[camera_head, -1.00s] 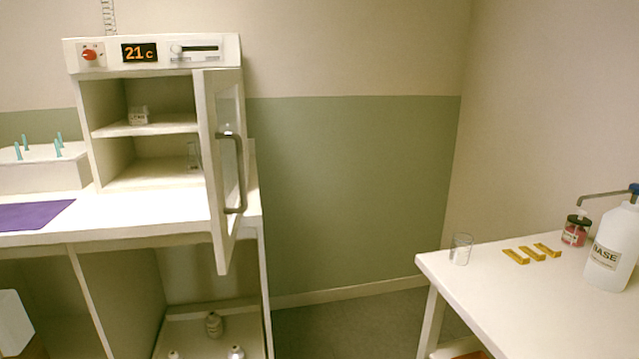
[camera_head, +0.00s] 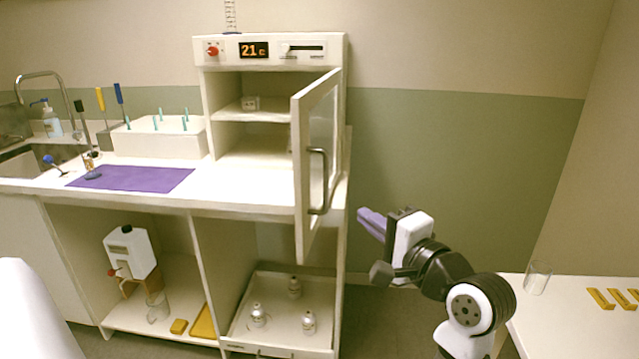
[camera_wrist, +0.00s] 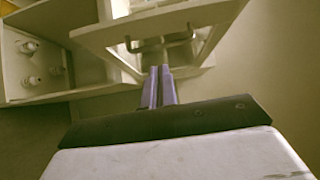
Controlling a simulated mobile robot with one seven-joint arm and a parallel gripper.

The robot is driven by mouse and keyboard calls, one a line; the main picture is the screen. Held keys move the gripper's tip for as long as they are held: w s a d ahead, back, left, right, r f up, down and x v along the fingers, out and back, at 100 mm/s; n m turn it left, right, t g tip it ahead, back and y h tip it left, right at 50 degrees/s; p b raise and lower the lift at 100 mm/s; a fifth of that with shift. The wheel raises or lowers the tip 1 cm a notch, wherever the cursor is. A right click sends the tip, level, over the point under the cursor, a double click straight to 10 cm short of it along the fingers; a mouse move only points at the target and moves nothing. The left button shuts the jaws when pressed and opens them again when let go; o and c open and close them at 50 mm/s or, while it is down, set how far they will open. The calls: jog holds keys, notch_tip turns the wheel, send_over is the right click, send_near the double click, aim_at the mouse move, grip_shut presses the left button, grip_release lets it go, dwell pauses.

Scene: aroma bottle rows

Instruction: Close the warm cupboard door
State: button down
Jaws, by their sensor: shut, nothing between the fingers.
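The warm cupboard (camera_head: 270,90) stands on the bench with its display reading 21 c. Its door (camera_head: 318,160) is hinged at the right and stands wide open, sticking out toward me past the bench front. The door has a glass pane and a grey bar handle (camera_head: 321,182). My gripper (camera_head: 366,222) is shut and empty, to the right of the door and a little below the handle, apart from it in the head view. In the wrist view the purple fingers (camera_wrist: 160,78) point toward the door (camera_wrist: 160,35) and its handle (camera_wrist: 160,42); I cannot tell the exact gap.
A purple mat (camera_head: 130,178) and a white rack (camera_head: 160,138) lie left on the bench. A tray (camera_head: 250,336) with small bottles is below. A table with a glass (camera_head: 537,278) stands right.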

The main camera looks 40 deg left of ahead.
jog(key=p, duration=0.2)
send_near(305, 189)
jog(key=w+a, duration=0.2)
jog(key=w, duration=0.2)
jog(key=a, duration=0.1)
jog(key=s+a, duration=0.1)
jog(key=a, duration=0.1)
jog(key=shift+s+r+p, duration=0.1)
jog(key=shift+r+p, duration=0.05)
jog(key=shift+p, duration=0.15)
jog(key=shift+s+a, duration=0.15)
jog(key=shift+a, duration=0.15)
jog(key=shift+s+a, duration=0.1)
